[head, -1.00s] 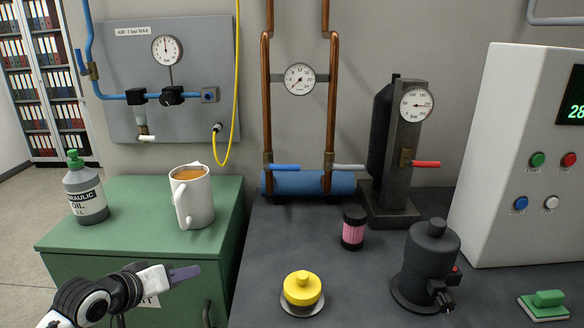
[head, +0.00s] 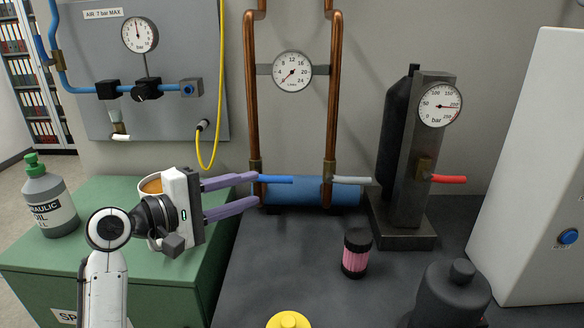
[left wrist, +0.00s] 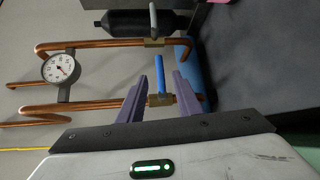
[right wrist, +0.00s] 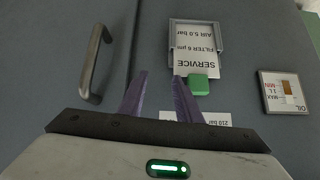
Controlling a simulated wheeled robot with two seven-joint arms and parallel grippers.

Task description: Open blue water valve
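The blue water valve handle (head: 276,179) sticks out to the right from a brass valve body on the left copper pipe in the head view. My left gripper (head: 256,193) is open, its purple fingers reaching towards that valve from the left. In the left wrist view the blue handle (left wrist: 160,76) and brass body (left wrist: 160,99) appear between the spread fingers of my left gripper (left wrist: 168,80); whether they touch is unclear. My right gripper (right wrist: 160,78) is open and empty, facing a grey cabinet front with a SERVICE label (right wrist: 197,50).
A grey-handled valve (head: 350,180) is on the right copper pipe, and a red handle (head: 449,179) is on the dark stand. A mug (head: 152,184) stands close behind my left gripper. A pink-banded jar (head: 356,254) stands on the dark bench (head: 270,270).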

